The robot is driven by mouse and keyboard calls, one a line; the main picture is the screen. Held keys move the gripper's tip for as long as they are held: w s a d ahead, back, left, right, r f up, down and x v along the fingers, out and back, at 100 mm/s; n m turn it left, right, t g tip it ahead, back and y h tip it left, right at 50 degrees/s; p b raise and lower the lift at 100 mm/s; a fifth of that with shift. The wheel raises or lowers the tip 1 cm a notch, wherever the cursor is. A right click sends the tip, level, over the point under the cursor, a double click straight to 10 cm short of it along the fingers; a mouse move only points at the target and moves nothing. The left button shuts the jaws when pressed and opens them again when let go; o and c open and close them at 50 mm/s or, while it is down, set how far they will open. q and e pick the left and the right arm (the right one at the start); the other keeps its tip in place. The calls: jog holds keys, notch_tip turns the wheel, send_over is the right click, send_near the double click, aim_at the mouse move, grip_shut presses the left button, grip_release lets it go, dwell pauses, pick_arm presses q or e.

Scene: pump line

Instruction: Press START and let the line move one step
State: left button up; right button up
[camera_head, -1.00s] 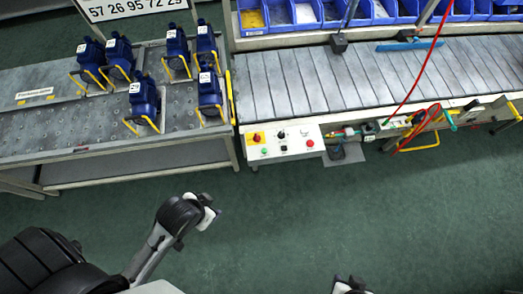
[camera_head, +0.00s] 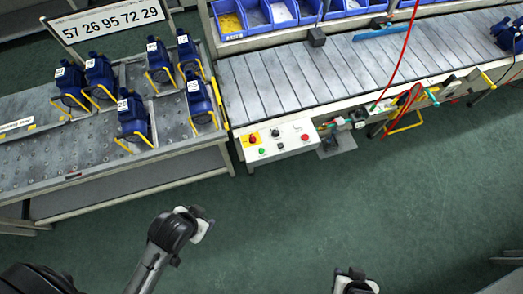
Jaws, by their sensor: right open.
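The white control panel (camera_head: 290,147) is on the near side of the conveyor (camera_head: 290,82), at its left end. It carries a green button (camera_head: 262,151), a red button (camera_head: 304,137), a red knob on a yellow plate (camera_head: 253,140) and dark controls; their lettering is too small to read. A blue pump (camera_head: 507,36) sits on the belt at the far right, cut by the edge. My right gripper (camera_head: 354,283) is open at the bottom edge, mostly cut off, well below the panel. My left arm's end (camera_head: 196,228) is over the floor, below left of the panel; its jaws are unclear.
Several blue pumps (camera_head: 133,117) with yellow handles stand on the grey table (camera_head: 60,155) at left, under a number sign (camera_head: 110,24). Blue bins (camera_head: 285,12) line the back. A red hose (camera_head: 403,55) hangs over the conveyor. The green floor (camera_head: 290,215) before the panel is clear.

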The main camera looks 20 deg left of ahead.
pick_arm(q)
jog(key=shift+s+a, duration=0.1)
jog(key=shift+a, duration=0.15)
jog(key=c, duration=0.7)
grip_shut()
jog(key=shift+d, duration=0.2)
jog(key=shift+a, duration=0.15)
